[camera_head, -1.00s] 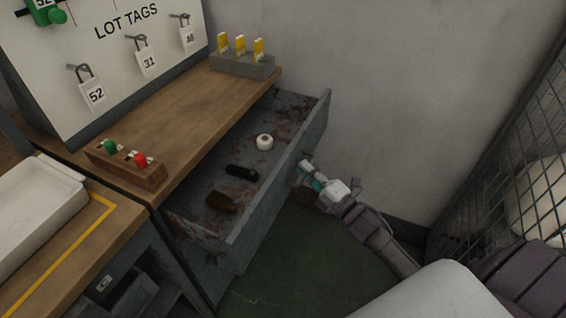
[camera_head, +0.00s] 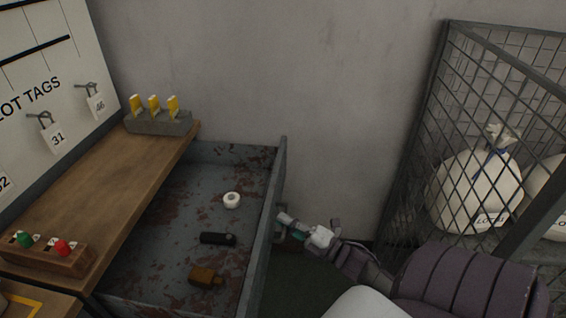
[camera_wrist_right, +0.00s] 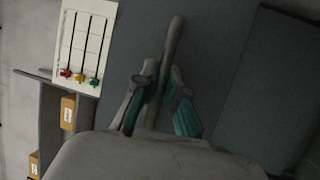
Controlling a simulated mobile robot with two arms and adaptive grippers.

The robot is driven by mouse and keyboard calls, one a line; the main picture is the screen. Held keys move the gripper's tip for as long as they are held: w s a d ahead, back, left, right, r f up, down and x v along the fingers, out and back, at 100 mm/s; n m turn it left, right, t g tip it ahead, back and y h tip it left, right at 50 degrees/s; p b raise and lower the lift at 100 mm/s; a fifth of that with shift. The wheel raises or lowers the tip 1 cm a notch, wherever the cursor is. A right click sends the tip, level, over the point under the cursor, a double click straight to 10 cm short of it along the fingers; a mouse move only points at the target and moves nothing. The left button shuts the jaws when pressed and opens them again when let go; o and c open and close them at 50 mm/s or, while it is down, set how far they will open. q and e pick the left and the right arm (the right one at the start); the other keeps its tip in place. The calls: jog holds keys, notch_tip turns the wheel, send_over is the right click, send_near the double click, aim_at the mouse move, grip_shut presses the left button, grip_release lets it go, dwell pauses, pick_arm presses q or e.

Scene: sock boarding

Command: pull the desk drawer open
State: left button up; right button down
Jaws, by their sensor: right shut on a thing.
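The desk drawer (camera_head: 190,170) is grey, stained and pulled out from under the wooden desk top (camera_head: 110,185). Inside lie a white roll (camera_head: 231,200), a black cylindrical item (camera_head: 217,238) and a brown block-like item (camera_head: 205,276). My right gripper (camera_head: 285,224) is at the outer side of the drawer front (camera_head: 266,225). In the right wrist view, my right gripper (camera_wrist_right: 156,92) has its fingers on both sides of the bar handle (camera_wrist_right: 172,45), shut on it. My left gripper is not in view.
A wire cage (camera_head: 420,150) with white sacks (camera_head: 478,188) stands at the right. On the desk are a grey block with yellow tags (camera_head: 158,122) and a wooden switch box (camera_head: 45,255). A tag board (camera_head: 60,70) stands behind. Some floor shows between drawer and cage.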

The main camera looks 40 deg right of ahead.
jog(key=c, duration=1.2)
grip_release()
jog(key=shift+s+f, duration=0.1)
jog(key=shift+s, duration=0.15)
jog(key=v, duration=0.7)
